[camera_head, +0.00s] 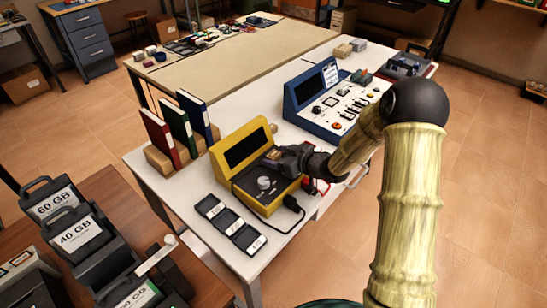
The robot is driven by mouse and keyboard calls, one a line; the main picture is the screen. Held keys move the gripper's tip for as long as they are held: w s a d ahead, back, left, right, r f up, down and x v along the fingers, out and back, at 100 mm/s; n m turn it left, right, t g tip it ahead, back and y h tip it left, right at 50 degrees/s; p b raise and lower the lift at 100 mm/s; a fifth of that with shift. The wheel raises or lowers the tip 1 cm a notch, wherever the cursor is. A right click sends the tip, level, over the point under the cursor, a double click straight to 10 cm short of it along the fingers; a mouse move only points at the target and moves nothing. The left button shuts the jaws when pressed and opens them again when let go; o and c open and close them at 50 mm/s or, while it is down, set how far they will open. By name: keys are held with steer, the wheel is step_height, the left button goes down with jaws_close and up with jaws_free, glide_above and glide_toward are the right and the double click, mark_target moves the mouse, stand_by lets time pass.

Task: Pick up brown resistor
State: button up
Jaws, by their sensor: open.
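My gripper (280,157) reaches in from the right over the front panel of a yellow instrument (221,165) on the white table. The gripper is open. A small brownish piece (272,154) shows at its fingertips, against the yellow panel. It may be the brown resistor, but it is too small to be sure. I cannot tell whether it lies between the fingers or touches them. The gripper and wrist hide part of the panel's right side.
A blue instrument (306,91) stands behind my arm. Red, green and blue books (176,129) stand left of the yellow instrument. Several dark labelled modules (231,222) and a black cable lie in front of it. The white table (150,180) has bare room at its left edge.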

steer(key=c, duration=1.1)
steer(key=shift+o, duration=0.2)
steer(key=shift+r, duration=0.1)
step_height(320, 180, up, 10)
steer(key=p, duration=0.1)
